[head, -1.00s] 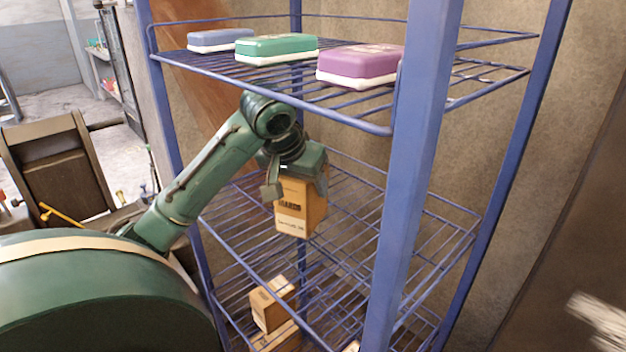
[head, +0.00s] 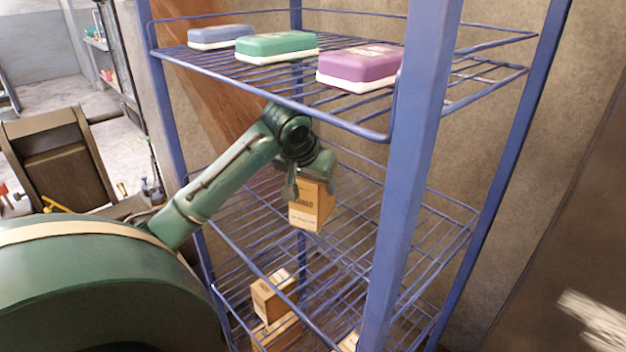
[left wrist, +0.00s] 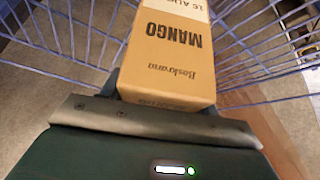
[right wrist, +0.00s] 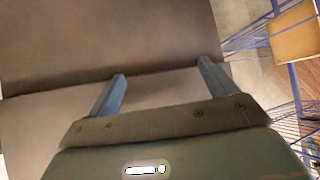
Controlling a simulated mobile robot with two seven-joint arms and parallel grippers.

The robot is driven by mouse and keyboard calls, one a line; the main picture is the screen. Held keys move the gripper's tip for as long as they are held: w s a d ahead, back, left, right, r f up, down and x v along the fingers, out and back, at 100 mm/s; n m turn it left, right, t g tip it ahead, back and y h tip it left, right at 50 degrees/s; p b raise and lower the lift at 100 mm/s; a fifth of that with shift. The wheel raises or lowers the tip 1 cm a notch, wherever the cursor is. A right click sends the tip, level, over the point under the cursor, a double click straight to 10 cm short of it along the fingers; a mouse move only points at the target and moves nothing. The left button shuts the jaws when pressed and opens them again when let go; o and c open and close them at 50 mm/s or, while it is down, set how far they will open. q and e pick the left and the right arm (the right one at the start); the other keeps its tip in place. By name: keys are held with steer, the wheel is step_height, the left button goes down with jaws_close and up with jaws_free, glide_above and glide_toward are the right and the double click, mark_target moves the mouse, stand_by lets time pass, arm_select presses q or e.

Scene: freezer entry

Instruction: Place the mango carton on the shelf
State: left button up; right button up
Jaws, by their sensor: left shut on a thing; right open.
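The mango carton (head: 308,205) is a tan box with dark lettering; "MANGO" reads clearly on it in the left wrist view (left wrist: 170,50). My left gripper (head: 314,172) is shut on its upper end and holds it hanging down inside the blue wire rack. The carton is over the middle wire shelf (head: 385,235); I cannot tell whether its bottom touches the wires. My right gripper (right wrist: 160,85) is open and empty in front of a plain brown surface. It does not show clearly in the head view.
The top shelf (head: 290,90) holds a blue case (head: 220,38), a green case (head: 277,46) and a purple case (head: 360,67). Small cartons (head: 273,298) stand on the bottom level. A blue front post (head: 412,150) rises right of the carton. The middle shelf looks otherwise bare.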

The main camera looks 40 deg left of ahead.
arm_select(q)
steer(key=o, duration=1.3)
steer(key=shift+s+r, duration=0.15)
steer(key=shift+r, duration=0.3)
steer(key=shift+s+d+r+b, duration=0.2)
steer(key=shift+s+r+b, duration=0.1)
steer(key=shift+s+r, duration=0.2)
steer(key=shift+s+d+r+b, duration=0.25)
steer(key=shift+s+r, duration=0.1)
steer(key=shift+s, duration=0.15)
steer(key=s+d+b, duration=0.1)
steer(key=s+d, duration=0.2)
steer(key=s, duration=0.7)
steer(key=shift+s+r+b, duration=0.15)
steer(key=shift+s+b, duration=0.15)
arm_select(e)
steer(key=shift+w+a+f, duration=0.15)
steer(key=shift+a+f, duration=0.15)
arm_select(q)
steer(key=shift+d, duration=0.1)
